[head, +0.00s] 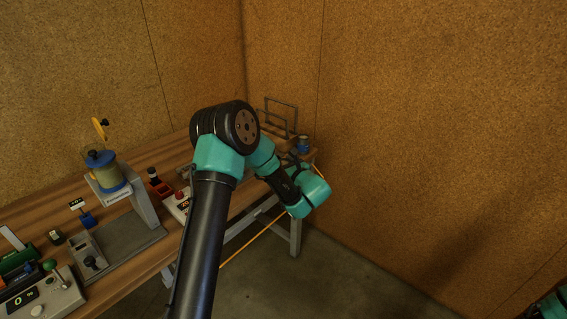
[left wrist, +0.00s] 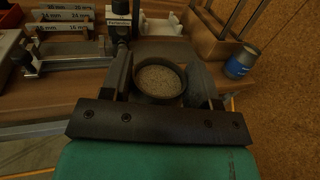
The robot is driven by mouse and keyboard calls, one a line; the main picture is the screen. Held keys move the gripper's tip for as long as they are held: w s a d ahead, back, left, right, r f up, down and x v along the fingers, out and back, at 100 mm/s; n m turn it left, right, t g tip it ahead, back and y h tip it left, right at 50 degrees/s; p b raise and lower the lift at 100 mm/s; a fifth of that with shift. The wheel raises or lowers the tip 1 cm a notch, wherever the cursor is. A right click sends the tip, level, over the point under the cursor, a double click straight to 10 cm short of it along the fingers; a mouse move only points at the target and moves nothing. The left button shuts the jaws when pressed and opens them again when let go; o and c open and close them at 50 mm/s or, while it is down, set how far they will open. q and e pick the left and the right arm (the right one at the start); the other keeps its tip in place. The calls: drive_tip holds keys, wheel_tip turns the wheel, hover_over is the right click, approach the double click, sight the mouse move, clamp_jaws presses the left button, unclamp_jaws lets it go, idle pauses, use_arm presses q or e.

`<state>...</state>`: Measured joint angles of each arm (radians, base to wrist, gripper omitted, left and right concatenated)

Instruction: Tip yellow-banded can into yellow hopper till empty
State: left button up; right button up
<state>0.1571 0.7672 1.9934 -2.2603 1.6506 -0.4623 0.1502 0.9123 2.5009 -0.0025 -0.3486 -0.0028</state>
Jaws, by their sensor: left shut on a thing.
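My left gripper (left wrist: 160,88) is shut on an open can (left wrist: 158,77) in the left wrist view. The can has a dark rim and is filled with pale granules; the camera looks down into its mouth. Its band is hidden, so I cannot tell its colour. In the head view my left arm reaches to the far right end of the bench, and its wrist hides the held can.
A blue-banded can (left wrist: 240,62) stands right of the held can, by a wooden block with metal rods (left wrist: 222,25). Wire frames (head: 280,115) stand at the bench's far end. A red-buttoned box (head: 178,200) and a control box (head: 45,300) sit along the bench (head: 150,270).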

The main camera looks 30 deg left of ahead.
use_arm(q)
drive_tip(key=s+d+f+m+t+h, duration=0.1)
drive_tip(key=s+d+m+t+h, duration=0.1)
drive_tip(key=d, duration=0.9)
drive_tip(key=s+d+f+m+t+h, duration=0.1)
drive_tip(key=s+d+m+t+h, duration=0.2)
drive_tip(key=d, duration=0.9)
drive_tip(key=s+d+f+m+t+h, duration=0.1)
drive_tip(key=s+d+m+t+h, duration=0.2)
drive_tip(key=d+h, duration=0.3)
drive_tip(key=d+m+t, duration=0.1)
drive_tip(key=d, duration=0.4)
drive_tip(key=shift+d+f, duration=0.15)
drive_tip(key=shift+f, duration=0.15)
